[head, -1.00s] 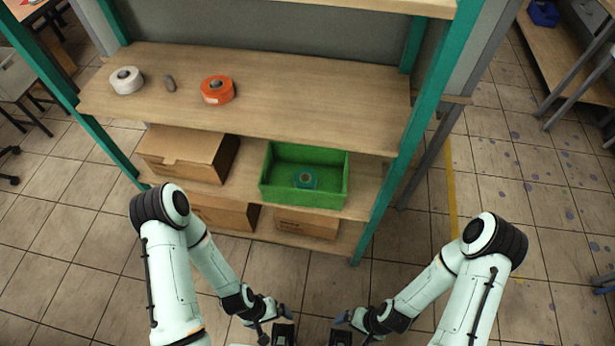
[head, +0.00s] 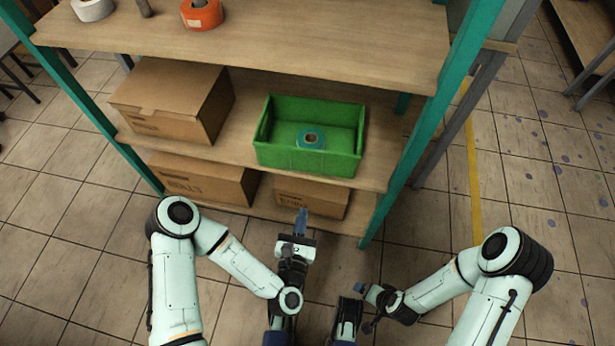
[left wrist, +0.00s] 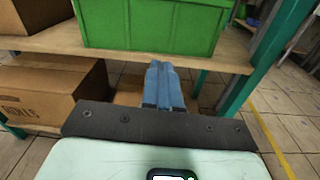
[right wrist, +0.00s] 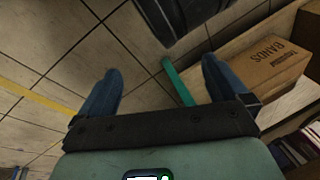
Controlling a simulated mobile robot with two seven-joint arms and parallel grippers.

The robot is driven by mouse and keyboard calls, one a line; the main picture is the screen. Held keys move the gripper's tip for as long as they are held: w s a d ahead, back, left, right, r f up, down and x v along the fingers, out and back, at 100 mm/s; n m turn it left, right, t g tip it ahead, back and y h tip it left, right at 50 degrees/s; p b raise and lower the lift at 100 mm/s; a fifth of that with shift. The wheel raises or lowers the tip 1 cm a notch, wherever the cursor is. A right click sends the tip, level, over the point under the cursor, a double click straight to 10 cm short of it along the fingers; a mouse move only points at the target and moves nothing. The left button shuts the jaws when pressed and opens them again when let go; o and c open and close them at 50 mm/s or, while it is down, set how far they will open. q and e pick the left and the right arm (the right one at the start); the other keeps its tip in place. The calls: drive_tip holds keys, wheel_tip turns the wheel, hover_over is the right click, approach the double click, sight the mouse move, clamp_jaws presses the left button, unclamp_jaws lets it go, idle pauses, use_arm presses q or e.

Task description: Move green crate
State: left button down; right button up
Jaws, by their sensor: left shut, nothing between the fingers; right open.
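The green crate (head: 310,160) stands on the middle shelf, right of a cardboard box, with a teal tape roll (head: 311,138) inside it. Its front wall also shows at the top of the left wrist view (left wrist: 155,27). My left gripper (head: 301,215) is shut and empty, in front of the shelf and below the crate, apart from it. Its blue fingers are together in the left wrist view (left wrist: 163,75). My right gripper (head: 357,290) is low in front of the shelf, farther from the crate. Its fingers are spread and empty in the right wrist view (right wrist: 160,90).
Cardboard boxes stand on the middle shelf (head: 172,105) and on the bottom shelf (head: 310,197). A teal post (head: 425,145) rises right of the crate. The upper shelf (head: 300,45) holds an orange tape roll (head: 202,14) and a white one (head: 92,8).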

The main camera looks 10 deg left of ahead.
use_arm(q)
drive_tip(key=n, duration=0.1)
drive_tip(key=y+b, duration=0.1)
approach(308, 162)
drive_tip(key=shift+n, duration=0.3)
drive_tip(key=w, duration=0.1)
drive_tip(key=w+b, duration=0.1)
drive_tip(key=w, duration=0.3)
drive_tip(key=shift+w+f, duration=0.15)
drive_tip(key=shift+f, duration=0.1)
drive_tip(key=shift+w+b, duration=0.3)
drive_tip(key=shift+w, duration=0.45)
use_arm(e)
drive_tip(key=shift+g, duration=0.4)
drive_tip(key=shift+s+d+f, duration=0.2)
drive_tip(key=shift+s+f, duration=0.1)
drive_tip(key=shift+f, duration=0.45)
drive_tip(key=shift+s+d+f, duration=0.25)
drive_tip(key=shift+s+f, duration=0.1)
drive_tip(key=shift+f, duration=0.45)
drive_tip(key=shift+s+d+f, duration=0.2)
drive_tip(key=shift+s+f, duration=0.1)
drive_tip(key=shift+f, duration=0.45)
